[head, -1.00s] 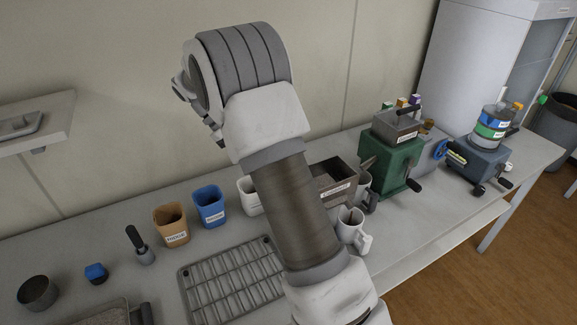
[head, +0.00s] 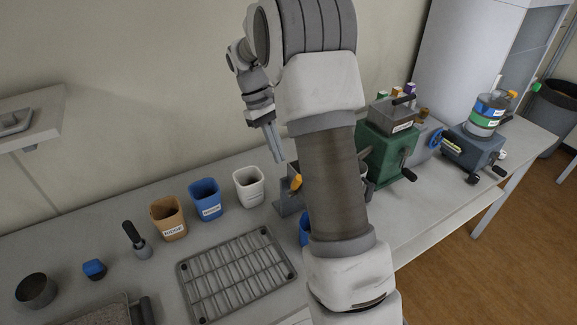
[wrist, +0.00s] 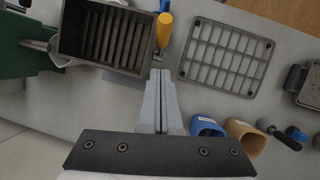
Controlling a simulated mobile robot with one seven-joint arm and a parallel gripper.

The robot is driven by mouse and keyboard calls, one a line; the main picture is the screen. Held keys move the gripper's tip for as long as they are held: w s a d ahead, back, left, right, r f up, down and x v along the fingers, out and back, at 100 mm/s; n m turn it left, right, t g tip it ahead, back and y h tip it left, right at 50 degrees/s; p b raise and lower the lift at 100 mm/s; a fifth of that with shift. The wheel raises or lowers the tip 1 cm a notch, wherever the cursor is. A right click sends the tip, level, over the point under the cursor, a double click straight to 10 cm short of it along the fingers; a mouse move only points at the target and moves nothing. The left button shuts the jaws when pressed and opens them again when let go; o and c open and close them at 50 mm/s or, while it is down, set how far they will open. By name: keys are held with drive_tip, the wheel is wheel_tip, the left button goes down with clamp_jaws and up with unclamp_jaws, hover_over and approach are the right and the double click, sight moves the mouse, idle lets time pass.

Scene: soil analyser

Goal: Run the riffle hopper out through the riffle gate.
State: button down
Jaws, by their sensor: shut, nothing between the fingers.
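The riffle hopper (wrist: 118,32) is an open grey metal box with parallel slats inside. It shows at the upper left of the wrist view, and no material is clear in it. An orange handle (wrist: 164,30) stands against its right side, and it also shows in the head view (head: 296,183). I cannot tell whether this handle is the riffle gate's. In the head view my arm hides most of the hopper. My gripper (wrist: 160,74) is shut and empty, its fingertips just below and apart from the orange handle in the wrist view.
A wire rack (head: 238,272) lies on the bench. White (head: 249,187), blue (head: 206,200) and orange-brown (head: 168,218) cups stand behind it. A green machine (head: 388,150) stands right of my arm. A blue item (head: 304,229) sits partly hidden beside my arm.

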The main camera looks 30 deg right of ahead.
drive_tip(key=shift+s+d+f, duration=0.15)
drive_tip(key=shift+s+f, duration=0.25)
drive_tip(key=shift+s, duration=0.25)
drive_tip(key=shift+s+d+f, duration=0.2)
drive_tip(key=shift+s+f, duration=0.2)
drive_tip(key=shift+s, duration=0.25)
drive_tip(key=shift+s+d+f, duration=0.15)
drive_tip(key=shift+s+f, duration=0.25)
drive_tip(key=shift+s, duration=0.25)
